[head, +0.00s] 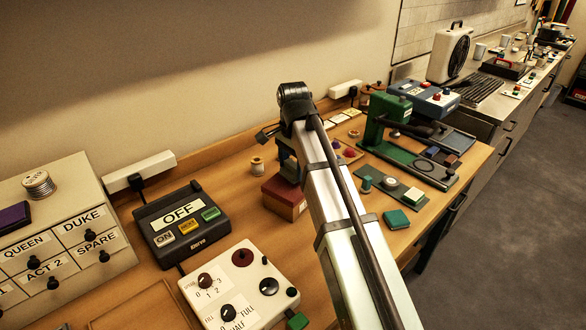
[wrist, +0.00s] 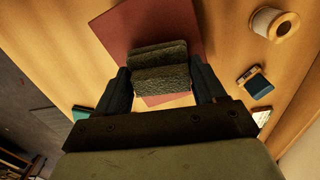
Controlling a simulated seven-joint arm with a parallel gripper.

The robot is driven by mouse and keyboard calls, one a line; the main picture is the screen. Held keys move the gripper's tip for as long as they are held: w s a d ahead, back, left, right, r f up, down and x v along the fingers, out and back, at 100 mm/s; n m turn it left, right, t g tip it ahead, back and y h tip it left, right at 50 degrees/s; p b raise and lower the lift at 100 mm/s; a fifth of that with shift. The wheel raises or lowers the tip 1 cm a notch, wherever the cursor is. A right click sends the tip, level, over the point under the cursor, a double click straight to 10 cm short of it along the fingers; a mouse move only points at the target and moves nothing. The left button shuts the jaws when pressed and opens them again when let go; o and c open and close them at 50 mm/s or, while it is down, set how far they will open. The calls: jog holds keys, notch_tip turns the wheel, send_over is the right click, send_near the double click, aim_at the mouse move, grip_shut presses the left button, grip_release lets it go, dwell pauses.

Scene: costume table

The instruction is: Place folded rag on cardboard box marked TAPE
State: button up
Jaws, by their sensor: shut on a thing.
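My gripper (wrist: 163,84) is shut on the folded rag (wrist: 162,78), a dark grey-green, rough-textured bundle with a fold line, held between both fingers. Beneath it in the wrist view is a flat dark red surface (wrist: 184,22), the top of a box. In the head view this box (head: 280,190) has a red top and a brown side with a small pale label that I cannot read. My gripper (head: 289,168) is directly over it; the arm covers part of the view. I cannot tell whether the rag touches the box top.
A thread spool (head: 257,165) stands left of the box. The OFF switch unit (head: 181,222) and a cream dial panel (head: 240,285) are nearer. A green press (head: 395,130) and a dark green block (head: 397,219) are to the right. Drawers (head: 60,240) stand far left.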

aim_at(293, 163)
jog(key=shift+f, duration=0.6)
jog(key=shift+f, duration=0.15)
jog(key=o, duration=1)
jog(key=shift+r, duration=3.95)
